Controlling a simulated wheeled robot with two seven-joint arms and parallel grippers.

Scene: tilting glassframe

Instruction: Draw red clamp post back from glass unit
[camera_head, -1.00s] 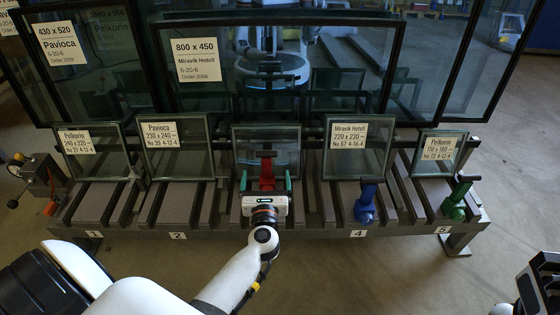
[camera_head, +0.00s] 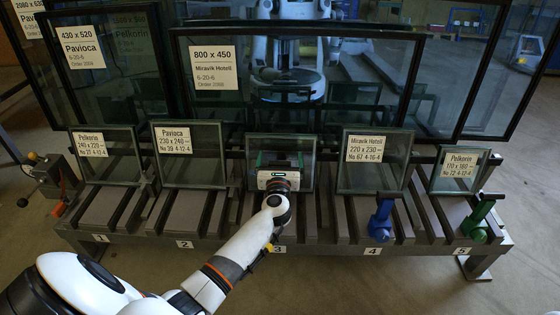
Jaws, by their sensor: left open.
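The small glass unit (camera_head: 308,160) in bay 3 leans upright in its dark frame at the middle of the rack. My left gripper (camera_head: 280,158) is directly in front of it, reaching in from the lower left. Its white body covers the lower part of the pane. The gripper is open, with its fingertips mostly hidden behind its own body. The red clamp post cannot be made out; my gripper covers its place in front of the glass. Whether the fingers touch the post or glass cannot be told. My right gripper is out of view.
A blue clamp post (camera_head: 381,222) stands in bay 4 and a green one (camera_head: 478,220) in bay 5. Labelled glass units stand either side, such as the Pavioca unit (camera_head: 190,165). Large panes (camera_head: 300,75) stand behind. The floor in front is clear.

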